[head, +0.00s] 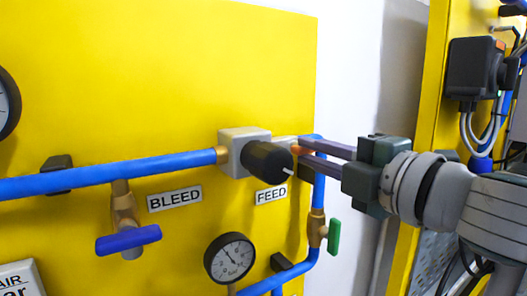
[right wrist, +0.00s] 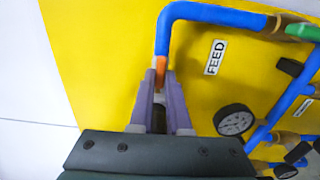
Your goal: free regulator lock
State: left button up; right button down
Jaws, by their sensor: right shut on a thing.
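The regulator (head: 236,149) is a light grey block on the yellow panel. Its black knob (head: 265,161) has a white mark and projects towards me. An orange-brown fitting joins the regulator's right side to a blue pipe. My right gripper (head: 300,148) comes in from the right, its fingertips beside the regulator, near this fitting. In the right wrist view the purple-grey fingers (right wrist: 160,76) flank the orange fitting, with grey and black parts between them lower down. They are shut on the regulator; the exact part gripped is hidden. My left gripper is not in view.
The yellow panel (head: 160,60) carries a BLEED valve with a blue handle (head: 128,239), a FEED label (head: 271,195), a pressure gauge (head: 229,258) and a green-handled valve (head: 334,236). A black box with cables (head: 476,69) is at right.

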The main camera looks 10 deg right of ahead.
jog(key=c, duration=0.9)
grip_release()
jog(key=b+v, duration=0.4)
jog(key=v, duration=0.6)
jog(key=shift+b, duration=0.35)
